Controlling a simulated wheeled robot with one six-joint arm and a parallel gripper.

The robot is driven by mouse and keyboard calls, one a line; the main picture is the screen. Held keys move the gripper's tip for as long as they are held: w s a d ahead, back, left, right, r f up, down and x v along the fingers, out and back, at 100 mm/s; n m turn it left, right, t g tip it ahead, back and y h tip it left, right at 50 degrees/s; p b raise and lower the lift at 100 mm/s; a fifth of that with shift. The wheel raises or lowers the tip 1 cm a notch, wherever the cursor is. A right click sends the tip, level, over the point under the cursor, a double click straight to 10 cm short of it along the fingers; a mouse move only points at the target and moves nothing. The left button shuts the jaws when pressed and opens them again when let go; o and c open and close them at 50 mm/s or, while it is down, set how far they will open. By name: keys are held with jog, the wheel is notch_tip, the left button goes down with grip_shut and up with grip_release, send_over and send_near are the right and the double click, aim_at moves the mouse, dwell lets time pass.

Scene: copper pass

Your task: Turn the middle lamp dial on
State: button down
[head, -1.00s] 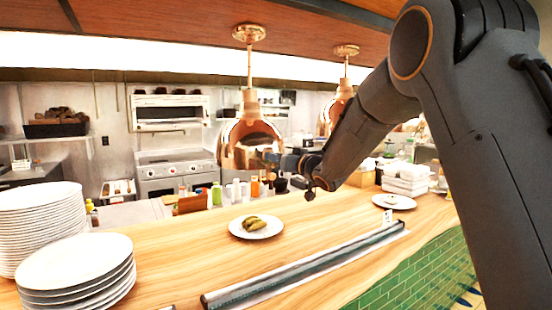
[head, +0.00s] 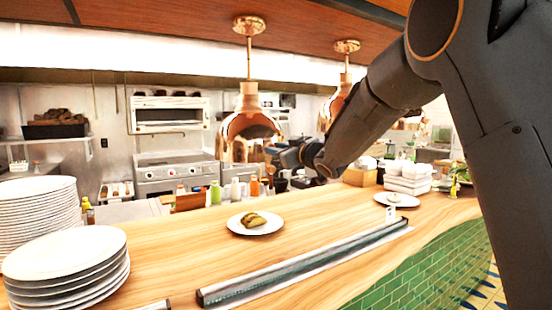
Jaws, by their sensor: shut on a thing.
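Two copper heat lamps hang from the ceiling: a nearer one (head: 249,132) at centre and a farther one (head: 337,106) to its right, partly behind my arm. A third lamp is not in view. My gripper (head: 277,156) is at the lower right side of the nearer lamp's shade, its tips against the shade's edge. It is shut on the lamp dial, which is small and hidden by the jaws. The dial's setting cannot be seen.
A wooden counter (head: 180,262) runs below, with plate stacks (head: 66,262) at left and a plate of food (head: 256,223) under the nearer lamp. A long metal rail (head: 300,270) lies along the front. White containers (head: 407,178) stand at right.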

jog(key=n+b, duration=1.1)
jog(key=n, duration=0.1)
jog(key=shift+r+h, duration=0.1)
jog(key=shift+h, duration=0.2)
dwell(0.4)
jog(key=c, duration=1.5)
grip_release()
jog(key=shift+a, duration=0.1)
jog(key=shift+c, duration=0.2)
jog(key=shift+s, duration=0.1)
jog(key=b+v, duration=0.1)
jog(key=v, duration=0.6)
jog(key=shift+s+d, duration=0.25)
jog(key=shift+d, duration=0.05)
